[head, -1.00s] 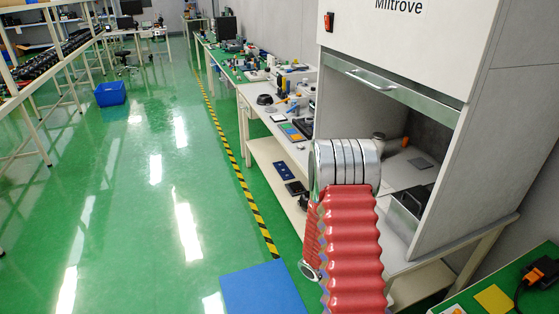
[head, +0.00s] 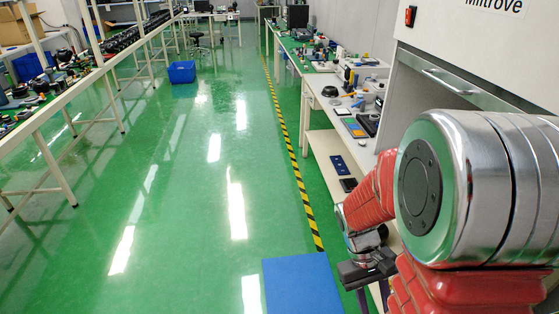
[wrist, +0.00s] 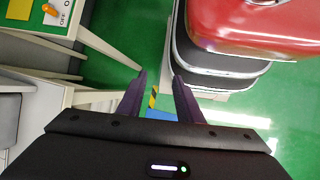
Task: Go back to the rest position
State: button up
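My gripper (head: 372,284) hangs in front of the benches in the head view, beside the blue mat, with its fingers pointing down. In the wrist view my gripper (wrist: 160,78) shows two dark fingers with a gap between them and nothing held. My red and chrome arm is folded large at the right of the head view. It hides much of the cabinet and the bench below it. My red and chrome arm also shows at the top right of the wrist view.
A blue mat (head: 302,284) lies on the green floor. A white fume cabinet (head: 467,60) stands at the right, and a cluttered bench (head: 322,92) runs behind it. Shelving with equipment (head: 78,100) is at the left, near a blue bin (head: 182,72). The middle aisle is clear.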

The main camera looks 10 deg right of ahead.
jog(key=w+a+r+t+y, duration=0.1)
jog(key=a+r+t, duration=0.4)
jog(key=r, duration=0.5)
jog(key=w+a+r+t+y, duration=0.1)
jog(key=a+r+t, duration=0.4)
jog(key=a+r, duration=0.5)
jog(key=shift+w+r+n+t, duration=0.25)
jog(key=shift+w+n+t, duration=0.05)
jog(key=shift+w+t, duration=0.15)
